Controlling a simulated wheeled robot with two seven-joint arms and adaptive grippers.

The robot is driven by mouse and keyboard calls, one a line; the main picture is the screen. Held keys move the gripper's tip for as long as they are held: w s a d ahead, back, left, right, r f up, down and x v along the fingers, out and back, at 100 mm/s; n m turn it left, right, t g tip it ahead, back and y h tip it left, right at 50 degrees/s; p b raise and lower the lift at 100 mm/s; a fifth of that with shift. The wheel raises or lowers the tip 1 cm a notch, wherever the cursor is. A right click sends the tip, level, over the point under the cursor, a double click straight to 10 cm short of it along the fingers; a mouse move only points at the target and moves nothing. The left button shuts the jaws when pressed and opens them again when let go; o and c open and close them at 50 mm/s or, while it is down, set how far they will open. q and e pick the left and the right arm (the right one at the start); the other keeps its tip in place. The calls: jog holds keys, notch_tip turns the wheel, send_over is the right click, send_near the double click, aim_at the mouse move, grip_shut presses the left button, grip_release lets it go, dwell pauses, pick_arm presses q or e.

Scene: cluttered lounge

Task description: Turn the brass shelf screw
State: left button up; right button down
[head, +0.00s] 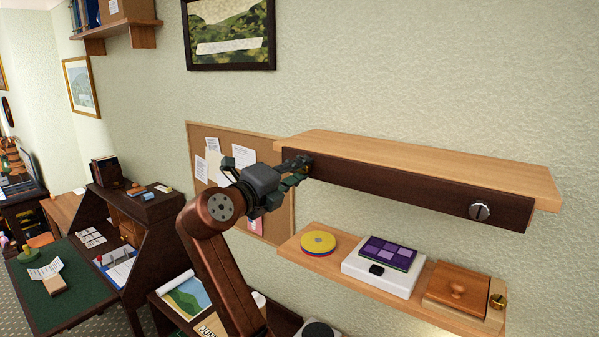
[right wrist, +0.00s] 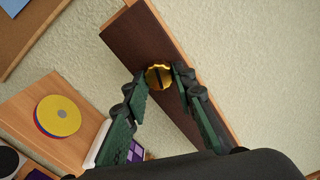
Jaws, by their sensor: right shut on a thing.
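The brass shelf screw (right wrist: 158,77) is a round gold knob with a dark slot, set in the dark front board of the upper shelf (head: 420,184). My right gripper (head: 303,166) is at the left end of that board, and its fingers mostly hide the screw in the head view. In the right wrist view, the green fingers of my right gripper (right wrist: 160,78) stand on either side of the screw and are shut on it. My left gripper is not in view.
A silver slotted screw (head: 479,211) sits at the board's right end. The lower shelf (head: 435,312) holds a yellow disc (head: 318,242), a white box (head: 382,272) and a wooden block (head: 457,290). A cork board (head: 277,200) hangs behind my arm.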

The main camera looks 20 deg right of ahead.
dwell(0.4)
jog(key=c, duration=1.6)
grip_release()
jog(key=shift+s+a, duration=0.1)
jog(key=v, duration=1.1)
jog(key=shift+s+a, duration=0.25)
jog(key=shift+a, duration=0.05)
